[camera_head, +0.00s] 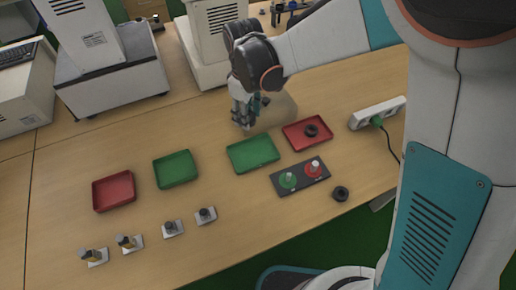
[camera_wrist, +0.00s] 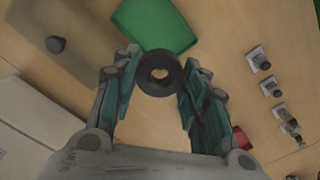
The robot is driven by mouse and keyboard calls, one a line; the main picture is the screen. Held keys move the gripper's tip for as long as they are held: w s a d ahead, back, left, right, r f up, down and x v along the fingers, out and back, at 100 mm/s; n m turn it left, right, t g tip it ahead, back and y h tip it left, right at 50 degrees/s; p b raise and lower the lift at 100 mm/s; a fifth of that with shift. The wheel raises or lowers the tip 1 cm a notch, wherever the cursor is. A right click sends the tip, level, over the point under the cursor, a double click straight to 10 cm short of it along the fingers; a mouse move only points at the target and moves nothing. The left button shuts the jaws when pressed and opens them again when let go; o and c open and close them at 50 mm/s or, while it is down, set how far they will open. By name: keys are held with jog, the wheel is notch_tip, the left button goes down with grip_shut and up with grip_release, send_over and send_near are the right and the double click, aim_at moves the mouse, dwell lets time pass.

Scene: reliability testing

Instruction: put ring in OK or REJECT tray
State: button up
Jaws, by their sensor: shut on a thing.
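My gripper (camera_head: 241,120) hangs over the table just behind the right green tray (camera_head: 253,154). In the wrist view my gripper (camera_wrist: 160,80) is shut on a dark ring (camera_wrist: 160,73), its round hole facing the camera. The held ring cannot be made out in the head view. The right red tray (camera_head: 292,134) has another dark ring (camera_head: 311,131) in it. A further dark ring (camera_head: 341,193) lies on the bare table. A left green tray (camera_head: 176,169) and a left red tray (camera_head: 114,191) look empty, as does the right green tray.
A black panel (camera_head: 285,190) with a green and a red button lies in front of the right trays. Several small posts on plates (camera_head: 172,228) stand at the front. A power strip (camera_head: 378,112) is at right. White machines (camera_head: 105,70) stand at the back.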

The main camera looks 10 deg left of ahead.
aim_at(249, 156)
notch_tip(249, 156, down, 19)
jog(key=b, duration=0.5)
jog(key=shift+f+b, duration=0.1)
jog(key=shift+b, duration=0.3)
jog(key=shift+f, duration=0.15)
jog(key=o, duration=1)
jog(key=shift+c, duration=0.2)
notch_tip(249, 156, up, 12)
jog(key=p, duration=0.4)
